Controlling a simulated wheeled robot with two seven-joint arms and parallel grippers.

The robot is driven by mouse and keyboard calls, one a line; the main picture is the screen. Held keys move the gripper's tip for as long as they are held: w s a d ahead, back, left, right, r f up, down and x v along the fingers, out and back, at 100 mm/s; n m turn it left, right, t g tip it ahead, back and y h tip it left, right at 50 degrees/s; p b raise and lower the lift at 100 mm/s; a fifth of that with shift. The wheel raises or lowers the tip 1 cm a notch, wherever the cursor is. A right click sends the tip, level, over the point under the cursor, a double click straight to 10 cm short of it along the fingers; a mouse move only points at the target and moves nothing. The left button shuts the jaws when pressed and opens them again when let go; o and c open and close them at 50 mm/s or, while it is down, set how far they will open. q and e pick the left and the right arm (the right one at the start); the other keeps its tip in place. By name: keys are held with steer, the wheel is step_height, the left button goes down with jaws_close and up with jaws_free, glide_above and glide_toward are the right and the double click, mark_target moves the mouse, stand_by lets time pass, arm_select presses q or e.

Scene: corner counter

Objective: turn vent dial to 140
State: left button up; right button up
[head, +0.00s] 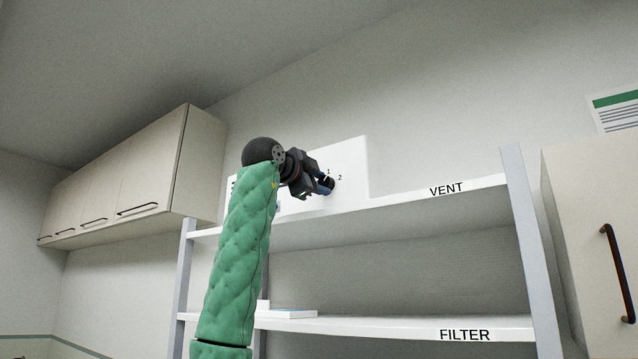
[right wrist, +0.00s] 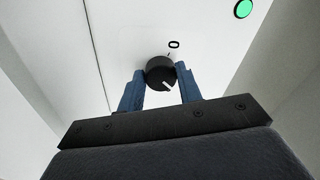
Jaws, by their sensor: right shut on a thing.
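The vent dial (right wrist: 158,73) is a round black knob with a white pointer mark, on a white panel. In the right wrist view the pointer aims toward the lower right, and a "0" is printed above the knob. My right gripper (right wrist: 160,82) has its two blue fingers on either side of the dial, shut on it. In the head view my right gripper (head: 327,186) is at the white panel (head: 352,160) above the shelf labelled VENT, and it hides much of the dial. Digits 1 and 2 show beside it. My left gripper is not in view.
A green round button (right wrist: 243,9) is on the panel near the dial. The VENT shelf (head: 400,202) runs below the panel, with the FILTER shelf (head: 400,326) lower down. Wall cabinets (head: 125,175) are at left and a cabinet with a dark handle (head: 617,272) at right.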

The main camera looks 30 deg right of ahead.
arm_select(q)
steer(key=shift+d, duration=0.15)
arm_select(e)
steer(key=shift+f, duration=0.1)
steer(key=o, duration=1)
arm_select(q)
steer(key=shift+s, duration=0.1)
arm_select(e)
steer(key=shift+a, duration=0.15)
steer(key=shift+s+a, duration=0.15)
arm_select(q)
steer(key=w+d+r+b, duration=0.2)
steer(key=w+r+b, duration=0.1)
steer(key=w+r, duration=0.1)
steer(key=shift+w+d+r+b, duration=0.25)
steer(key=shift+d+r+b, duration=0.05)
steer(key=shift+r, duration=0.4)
arm_select(e)
steer(key=shift+v, duration=3.75)
